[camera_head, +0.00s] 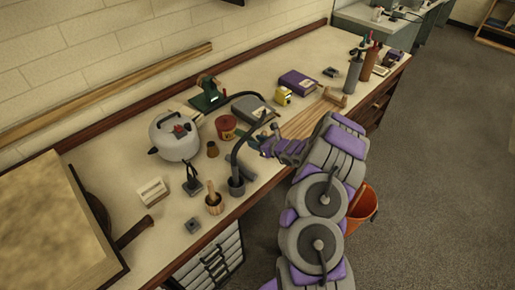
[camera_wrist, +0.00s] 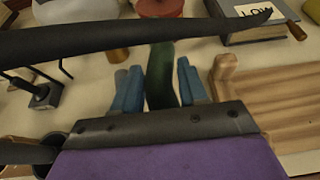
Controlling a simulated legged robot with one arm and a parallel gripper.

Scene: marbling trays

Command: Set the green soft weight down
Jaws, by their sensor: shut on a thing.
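My gripper (camera_wrist: 160,85) has blue fingertips on either side of the green soft weight (camera_wrist: 160,74), a dark green upright shape. The gripper is shut on it. The weight's lower part is hidden behind the gripper's dark front edge. In the head view my gripper (camera_head: 264,148) is over the workbench, just left of the ridged wooden board. I cannot tell whether the weight touches the bench top.
The wooden board (camera_head: 302,121) lies right of my gripper. A dark curved rod (camera_wrist: 130,36) crosses close to the wrist camera. A dark cup (camera_head: 237,186), a kettle (camera_head: 176,143), a red tin (camera_head: 226,126) and a grey book (camera_head: 250,108) stand around on the bench.

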